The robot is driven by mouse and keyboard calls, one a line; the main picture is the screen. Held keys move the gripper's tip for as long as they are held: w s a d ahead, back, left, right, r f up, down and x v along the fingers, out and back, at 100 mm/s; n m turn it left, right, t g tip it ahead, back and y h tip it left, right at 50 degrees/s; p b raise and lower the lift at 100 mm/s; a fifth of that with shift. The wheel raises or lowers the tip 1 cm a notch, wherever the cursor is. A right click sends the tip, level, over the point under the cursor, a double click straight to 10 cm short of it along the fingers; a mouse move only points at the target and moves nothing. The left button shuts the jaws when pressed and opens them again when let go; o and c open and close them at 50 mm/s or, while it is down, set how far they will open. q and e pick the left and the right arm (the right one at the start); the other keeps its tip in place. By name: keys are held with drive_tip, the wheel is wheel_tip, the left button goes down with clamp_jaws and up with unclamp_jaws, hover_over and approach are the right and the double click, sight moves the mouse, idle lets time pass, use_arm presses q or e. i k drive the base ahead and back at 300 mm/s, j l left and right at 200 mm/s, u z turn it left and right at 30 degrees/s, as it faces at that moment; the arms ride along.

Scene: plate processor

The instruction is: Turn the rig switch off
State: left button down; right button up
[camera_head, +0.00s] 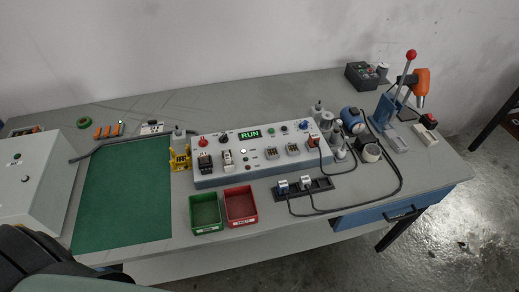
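The rig is a long pale grey control box (262,175) in the middle of the workbench. Its small display (249,134) reads RUN in green. A black switch block (205,163) and a pale switch block (228,158) sit at its left, below a red knob (203,142) and a black knob (224,138). An orange-topped part (313,140) stands at its right end. Which of these is the rig switch, and its position, is too small to tell. Neither gripper is in view.
A green mat (123,195) lies left of the rig. A green bin (205,213) and a red bin (241,206) stand in front. Cables run from a black socket strip (304,187). A red-knobbed lever press (398,95) stands right. A grey cabinet (38,175) stands left.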

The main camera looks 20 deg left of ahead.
sight(203, 142)
drive_tip(key=u, duration=0.45)
drive_tip(key=j+u, duration=0.25)
drive_tip(key=u, duration=0.15)
drive_tip(key=j+u, duration=0.6)
drive_tip(key=u, duration=0.15)
drive_tip(key=k, duration=0.05)
